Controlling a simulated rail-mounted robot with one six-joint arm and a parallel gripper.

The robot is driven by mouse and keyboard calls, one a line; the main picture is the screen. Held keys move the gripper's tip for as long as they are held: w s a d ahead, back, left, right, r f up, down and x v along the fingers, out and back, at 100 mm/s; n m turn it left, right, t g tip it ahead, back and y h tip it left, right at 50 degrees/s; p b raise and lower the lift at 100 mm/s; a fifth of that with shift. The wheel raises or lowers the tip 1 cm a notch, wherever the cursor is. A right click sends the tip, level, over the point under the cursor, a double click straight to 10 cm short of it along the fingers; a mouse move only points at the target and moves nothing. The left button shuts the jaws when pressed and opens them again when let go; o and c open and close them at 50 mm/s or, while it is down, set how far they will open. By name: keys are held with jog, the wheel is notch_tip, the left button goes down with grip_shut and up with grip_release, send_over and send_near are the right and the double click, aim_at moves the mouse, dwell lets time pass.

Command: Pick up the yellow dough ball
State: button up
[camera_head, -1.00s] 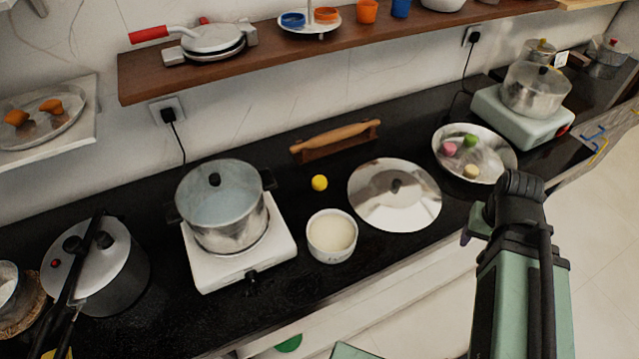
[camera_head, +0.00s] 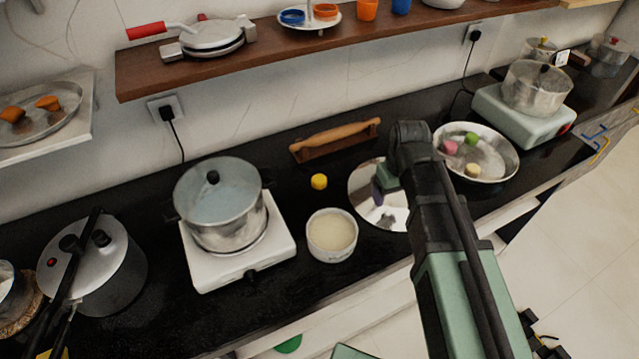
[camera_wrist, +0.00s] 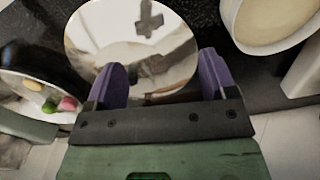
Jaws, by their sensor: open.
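The yellow dough ball (camera_head: 319,181) lies on the black counter, behind the white bowl of pale contents (camera_head: 332,234) and in front of the rolling pin. In the head view it looks like a short, rounded lump. It does not show in the wrist view. My gripper (camera_head: 380,190) is over the shiny metal lid, to the right of the ball and apart from it. In the wrist view my gripper (camera_wrist: 163,85) has its two purple fingers spread wide with nothing between them, above the lid.
The metal lid (camera_head: 364,190) lies flat, partly hidden by my arm. A steel plate (camera_head: 497,160) with pink, green and cream balls is at right. A pot (camera_head: 218,205) stands on a white stove (camera_head: 205,272) at left. A rolling pin (camera_head: 335,137) rests behind the ball.

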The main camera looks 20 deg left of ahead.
aim_at(318, 179)
jog(key=w+a+n, duration=0.3)
jog(key=a+n, duration=0.8)
jog(key=w+a+n, duration=0.3)
jog(key=a+n, duration=0.7)
jog(key=a, duration=0.2)
jog(key=f+n+b, duration=0.1)
jog(key=f+b, duration=0.3)
jog(key=f+n+b, duration=0.2)
jog(key=f+b, duration=0.1)
jog(key=f, duration=0.1)
jog(key=d+f+n+b, duration=0.1)
jog(key=f+b, duration=0.3)
jog(key=shift+w+b, duration=0.15)
jog(key=shift+b, duration=0.2)
jog(key=shift+r, duration=0.25)
jog(key=c, duration=1)
notch_tip(318, 179, up, 20)
jog(key=p, duration=2)
